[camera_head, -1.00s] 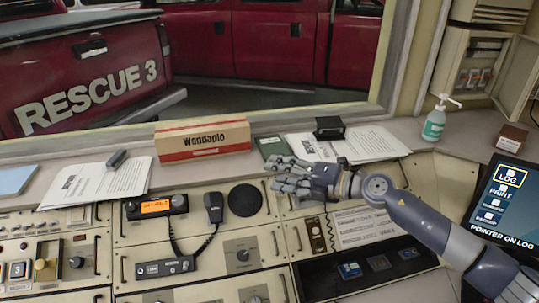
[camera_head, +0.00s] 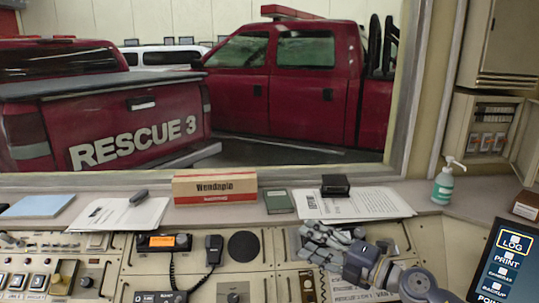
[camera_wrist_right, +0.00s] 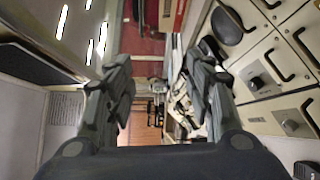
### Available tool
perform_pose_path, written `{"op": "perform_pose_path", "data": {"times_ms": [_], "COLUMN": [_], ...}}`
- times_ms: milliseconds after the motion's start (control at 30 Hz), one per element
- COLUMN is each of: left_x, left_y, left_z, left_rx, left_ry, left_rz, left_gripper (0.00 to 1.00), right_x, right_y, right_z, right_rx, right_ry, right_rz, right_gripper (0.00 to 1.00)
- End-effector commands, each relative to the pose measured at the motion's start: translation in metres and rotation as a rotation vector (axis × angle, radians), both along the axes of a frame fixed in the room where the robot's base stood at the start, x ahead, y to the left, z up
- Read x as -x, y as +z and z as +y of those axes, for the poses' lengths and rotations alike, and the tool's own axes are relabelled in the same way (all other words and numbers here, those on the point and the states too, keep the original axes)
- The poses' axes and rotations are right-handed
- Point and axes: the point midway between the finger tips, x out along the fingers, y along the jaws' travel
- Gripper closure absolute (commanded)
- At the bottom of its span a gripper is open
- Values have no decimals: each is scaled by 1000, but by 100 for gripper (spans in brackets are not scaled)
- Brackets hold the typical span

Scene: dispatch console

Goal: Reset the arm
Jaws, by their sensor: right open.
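My right gripper (camera_head: 318,243) is open and empty, above the console panel at lower centre right in the head view. Its grey fingers point left, and it hangs clear of the papers behind it. In the right wrist view, the two finger sides of the gripper (camera_wrist_right: 160,90) stand apart with nothing between them. My right arm runs from it to the bottom edge in the head view, and most of the arm is cut off. My left gripper and arm are not in view.
A radio handset (camera_head: 213,248) lies left of the gripper. A screen (camera_head: 505,265) stands at right.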

Motion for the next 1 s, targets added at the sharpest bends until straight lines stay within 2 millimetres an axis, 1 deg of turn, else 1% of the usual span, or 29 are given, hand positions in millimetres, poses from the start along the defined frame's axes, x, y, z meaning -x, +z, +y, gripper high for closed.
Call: {"op": "perform_pose_path", "data": {"times_ms": [100, 267, 367, 467, 567, 600, 667, 700, 767, 800, 833, 867, 900, 967, 1000], "left_x": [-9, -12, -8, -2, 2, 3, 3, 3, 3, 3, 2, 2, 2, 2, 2], "left_y": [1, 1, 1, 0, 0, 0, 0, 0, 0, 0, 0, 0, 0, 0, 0], "left_z": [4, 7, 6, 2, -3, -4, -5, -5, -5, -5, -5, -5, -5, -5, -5], "left_rx": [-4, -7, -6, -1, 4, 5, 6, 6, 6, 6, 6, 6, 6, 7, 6], "left_ry": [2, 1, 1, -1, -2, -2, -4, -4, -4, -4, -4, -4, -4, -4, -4], "left_rz": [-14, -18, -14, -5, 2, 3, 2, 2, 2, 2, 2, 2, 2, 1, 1], "left_gripper": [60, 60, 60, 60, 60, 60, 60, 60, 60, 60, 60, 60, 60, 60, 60], "right_x": [6, 12, 18, 25, 40, 49, 66, 81, 108, 128, 144, 161, 181, 211, 230], "right_y": [5, 11, 9, -4, -33, -50, -79, -100, -133, -154, -170, -183, -199, -218, -228], "right_z": [8, 9, 3, -14, -42, -54, -71, -81, -94, -101, -105, -108, -111, -113, -113], "right_rx": [-110, -284, -418, -577, -738, -790, -856, -891, -928, -944, -951, -954, -953, -945, -936], "right_ry": [-40, -132, -222, -360, -550, -632, -756, -840, -964, -1043, -1099, -1149, -1209, -1284, -1326], "right_rz": [12, 46, 96, 184, 325, 393, 501, 581, 709, 795, 860, 922, 999, 1103, 1164], "right_gripper": [51, 51, 51, 51, 51, 51, 51, 51, 51, 51, 51, 51, 51, 51, 51]}}
